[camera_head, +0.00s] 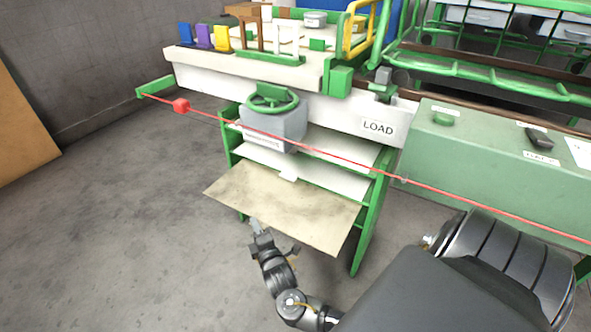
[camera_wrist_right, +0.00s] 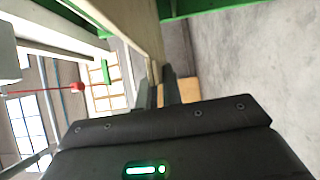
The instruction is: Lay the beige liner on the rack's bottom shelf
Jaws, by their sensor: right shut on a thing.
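The beige liner (camera_head: 285,205) is a flat, stained sheet, roughly level, at the lower front of the rack in the head view. Its near part sticks out in front of the green posts (camera_head: 372,215). My right gripper (camera_head: 257,228) is shut on the liner's near edge. In the right wrist view, the liner (camera_wrist_right: 128,28) runs edge-on up from the jaws (camera_wrist_right: 158,88). White rack shelves (camera_head: 335,178) show above the liner. The bottom shelf is hidden beneath or behind it, so I cannot tell whether the liner touches it. My left gripper is not in view.
A grey box with a green handwheel (camera_head: 272,98) hangs above the shelves. A green cabinet (camera_head: 475,150) stands at right. The floor at left is clear.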

